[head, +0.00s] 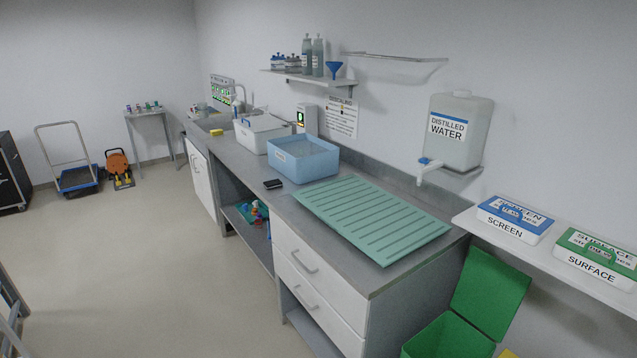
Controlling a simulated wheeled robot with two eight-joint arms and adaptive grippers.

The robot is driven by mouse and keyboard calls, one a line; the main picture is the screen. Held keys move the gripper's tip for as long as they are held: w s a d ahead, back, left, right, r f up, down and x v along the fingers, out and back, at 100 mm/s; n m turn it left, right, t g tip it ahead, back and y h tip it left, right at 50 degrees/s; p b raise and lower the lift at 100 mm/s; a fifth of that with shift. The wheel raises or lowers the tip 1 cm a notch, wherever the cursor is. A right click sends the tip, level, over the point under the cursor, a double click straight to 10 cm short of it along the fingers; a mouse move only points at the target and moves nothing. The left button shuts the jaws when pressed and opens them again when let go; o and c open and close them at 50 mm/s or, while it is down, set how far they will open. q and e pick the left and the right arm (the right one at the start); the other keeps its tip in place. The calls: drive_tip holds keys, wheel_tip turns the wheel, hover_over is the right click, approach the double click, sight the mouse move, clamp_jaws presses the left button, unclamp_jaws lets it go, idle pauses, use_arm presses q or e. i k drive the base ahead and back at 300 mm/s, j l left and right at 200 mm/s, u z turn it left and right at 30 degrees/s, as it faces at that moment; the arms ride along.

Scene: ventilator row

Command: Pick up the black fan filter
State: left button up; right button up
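A small flat black object (273,184), which looks like the black fan filter, lies on the grey counter (262,206) near its front edge. It sits in front of the blue tub (303,158), to the left of the green ribbed drain mat (370,216). It is too small in the head view to make out its details. Neither of my grippers is in view.
A white lidded box (262,134) stands behind the tub, towards the sink. A distilled water tank (458,130) hangs on the wall. An open green bin (450,335) stands at the counter's right end. The floor in front is clear.

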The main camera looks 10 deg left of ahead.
sight(276, 183)
drive_tip(key=i+j+z, duration=0.4)
drive_tip(key=j+z, duration=0.2)
drive_tip(key=i+j+z, duration=0.15)
drive_tip(key=j+z, duration=0.15)
drive_tip(key=j, duration=0.15)
